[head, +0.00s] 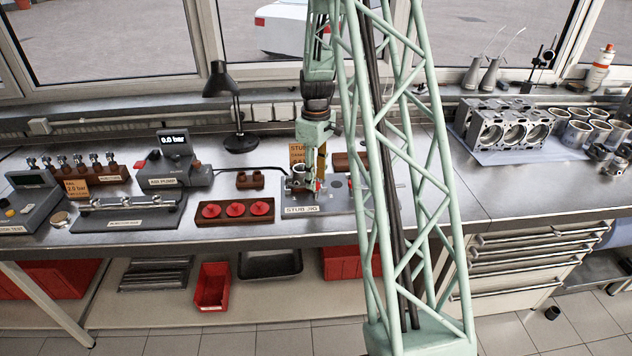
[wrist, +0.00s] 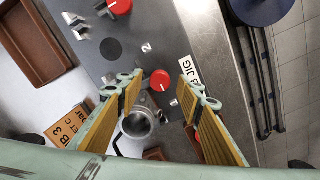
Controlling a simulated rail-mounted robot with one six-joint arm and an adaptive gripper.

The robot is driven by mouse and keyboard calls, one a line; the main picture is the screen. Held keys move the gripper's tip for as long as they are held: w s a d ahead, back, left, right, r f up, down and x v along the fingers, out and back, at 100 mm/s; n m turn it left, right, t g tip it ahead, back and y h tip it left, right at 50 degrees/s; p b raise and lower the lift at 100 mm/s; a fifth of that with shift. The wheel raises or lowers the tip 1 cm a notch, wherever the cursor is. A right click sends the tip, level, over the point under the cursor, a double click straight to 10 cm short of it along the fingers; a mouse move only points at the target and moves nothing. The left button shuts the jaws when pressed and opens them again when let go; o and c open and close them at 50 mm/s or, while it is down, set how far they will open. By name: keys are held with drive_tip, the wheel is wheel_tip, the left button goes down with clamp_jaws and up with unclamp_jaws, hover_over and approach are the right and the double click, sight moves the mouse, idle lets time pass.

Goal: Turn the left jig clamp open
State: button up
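The stub jig (head: 303,211) is a grey plate on the bench, partly hidden behind my column. The left clamp's red knob (wrist: 160,80) shows in the wrist view between my fingertips, apart from both in the picture. It also shows as a small red spot in the head view (head: 318,186). A second red knob (wrist: 119,6) sits farther along the plate at the top of the wrist view. My gripper (wrist: 159,78) is open and empty, pointing down over the jig's left end. Whether the fingers are level with the knob is unclear.
A hollow metal cylinder (wrist: 137,124) stands close beside the left clamp. A brown tray (wrist: 42,45) and an orange card (wrist: 68,127) lie behind the jig. A brown block with several red discs (head: 235,211) is to the left. The bench's front edge is near.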

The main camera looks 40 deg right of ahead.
drive_tip(key=shift+f, duration=0.75)
drive_tip(key=c, duration=0.9)
